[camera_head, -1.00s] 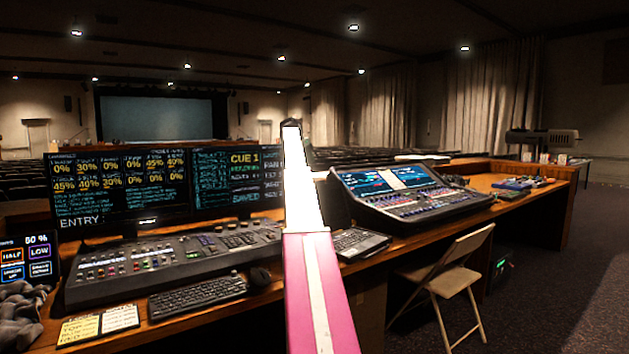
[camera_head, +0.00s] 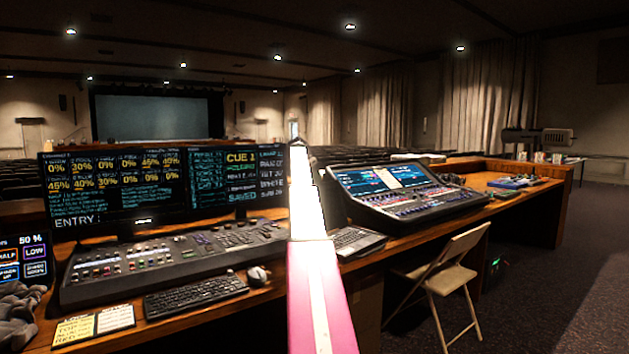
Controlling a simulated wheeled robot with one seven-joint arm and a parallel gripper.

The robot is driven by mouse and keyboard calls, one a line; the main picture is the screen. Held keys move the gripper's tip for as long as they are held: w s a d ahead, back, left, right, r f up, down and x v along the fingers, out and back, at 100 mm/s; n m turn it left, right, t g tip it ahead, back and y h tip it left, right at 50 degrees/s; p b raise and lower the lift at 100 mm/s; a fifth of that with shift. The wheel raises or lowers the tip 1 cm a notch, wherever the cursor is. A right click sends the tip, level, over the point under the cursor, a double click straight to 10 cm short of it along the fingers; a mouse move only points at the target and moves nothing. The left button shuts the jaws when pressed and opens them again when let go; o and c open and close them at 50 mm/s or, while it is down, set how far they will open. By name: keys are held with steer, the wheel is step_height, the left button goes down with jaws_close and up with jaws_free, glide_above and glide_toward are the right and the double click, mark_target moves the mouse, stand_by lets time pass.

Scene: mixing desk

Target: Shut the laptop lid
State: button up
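The laptop (camera_head: 359,242) sits on the desk just right of my arm, left of the mixing console. Its keyboard half shows. A dark upright panel behind the keyboard looks like its raised lid (camera_head: 334,208), partly hidden by my arm, so the lid's angle is hard to tell. My pink and white arm reaches forward up the middle of the view. My gripper (camera_head: 299,152) is a small dark shape at the arm's far end, left of the laptop in the picture. Its fingers are too small to read, and I cannot tell whether it touches anything.
Monitors (camera_head: 120,190) stand left of my arm, behind a lighting console (camera_head: 170,257), a keyboard (camera_head: 195,295) and a mouse (camera_head: 257,275). A mixing console (camera_head: 395,194) stands right of the laptop. A folding chair (camera_head: 445,275) stands at the desk's front, with open floor to its right.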

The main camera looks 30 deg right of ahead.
jaws_close()
steer(key=shift+s, duration=0.1)
